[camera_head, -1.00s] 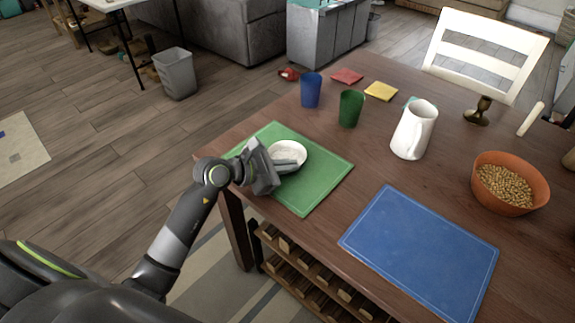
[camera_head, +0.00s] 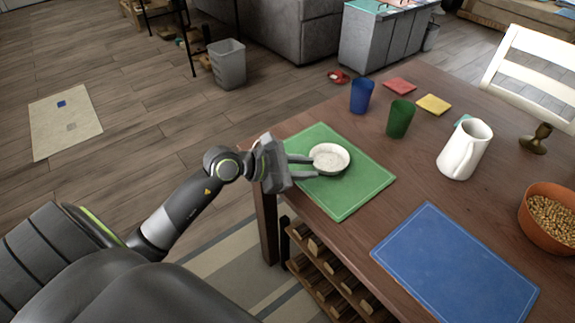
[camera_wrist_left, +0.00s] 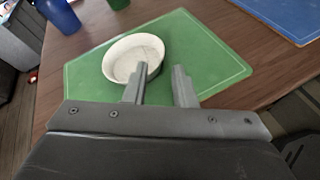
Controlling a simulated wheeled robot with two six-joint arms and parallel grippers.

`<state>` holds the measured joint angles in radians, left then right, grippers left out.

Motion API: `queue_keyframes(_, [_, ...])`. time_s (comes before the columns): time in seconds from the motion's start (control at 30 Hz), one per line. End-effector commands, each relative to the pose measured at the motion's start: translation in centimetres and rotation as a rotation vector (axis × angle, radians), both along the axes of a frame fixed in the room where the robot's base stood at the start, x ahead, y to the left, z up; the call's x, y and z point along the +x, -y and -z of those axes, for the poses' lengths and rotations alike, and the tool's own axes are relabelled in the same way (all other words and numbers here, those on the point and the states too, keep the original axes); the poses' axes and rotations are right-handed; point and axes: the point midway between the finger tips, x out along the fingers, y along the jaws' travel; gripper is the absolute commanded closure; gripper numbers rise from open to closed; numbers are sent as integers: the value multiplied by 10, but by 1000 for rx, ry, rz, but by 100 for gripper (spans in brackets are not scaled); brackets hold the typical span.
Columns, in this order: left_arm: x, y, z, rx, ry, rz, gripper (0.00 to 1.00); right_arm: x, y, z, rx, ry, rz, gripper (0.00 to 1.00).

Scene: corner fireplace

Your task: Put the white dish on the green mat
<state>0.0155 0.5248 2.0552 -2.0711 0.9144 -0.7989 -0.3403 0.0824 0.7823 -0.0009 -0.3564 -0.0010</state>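The white dish (camera_head: 330,157) rests upright on the green mat (camera_head: 350,197), near the mat's middle. My left gripper (camera_head: 314,166) is at the mat's left side, its fingers pointing at the dish. The fingers are apart with nothing between them, and their tips are close to the dish's left rim. In the left wrist view the dish (camera_wrist_left: 128,57) lies ahead and left of the open fingers (camera_wrist_left: 160,68), one finger overlapping its rim in the picture. I cannot tell whether it touches. My right gripper is not in view.
A blue cup (camera_head: 361,96) and a green cup (camera_head: 399,118) stand behind the mat. A white pitcher (camera_head: 462,150) and an orange bowl (camera_head: 550,218) of nuts are to the right. A blue mat (camera_head: 455,268) lies in front, bare.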

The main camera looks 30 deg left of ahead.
Motion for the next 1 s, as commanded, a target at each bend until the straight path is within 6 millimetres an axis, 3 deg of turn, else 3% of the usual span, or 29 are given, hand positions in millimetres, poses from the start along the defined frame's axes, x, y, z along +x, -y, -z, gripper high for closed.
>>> queue_keyframes(0.13, [-17,-13,-9,5,0,3,76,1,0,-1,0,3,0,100])
queue_keyframes(0.4, [-33,-27,-17,2,0,0,76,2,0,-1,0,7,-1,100])
queue_keyframes(1.0, [-36,-28,-19,-1,0,1,76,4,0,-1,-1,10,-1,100])
